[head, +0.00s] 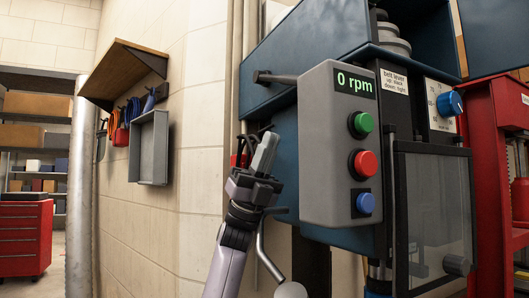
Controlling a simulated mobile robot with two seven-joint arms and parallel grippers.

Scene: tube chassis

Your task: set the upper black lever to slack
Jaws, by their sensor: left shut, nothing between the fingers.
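The upper black lever (275,78) sticks out of the left side of the blue machine (290,50), roughly level, with its knob end at the left. A small white label (394,81) on the machine front reads belt lever, up slack, down tight. My left gripper (265,147) is shut and empty. It points upward below the lever, left of the grey control box, apart from the lever. My right gripper is not in view.
The grey control box (325,200) shows 0 rpm and has green, red and blue buttons. A clear guard (435,215) hangs at its right. Vertical pipes (236,60) run close behind my left gripper. A wall shelf (125,72) is farther left.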

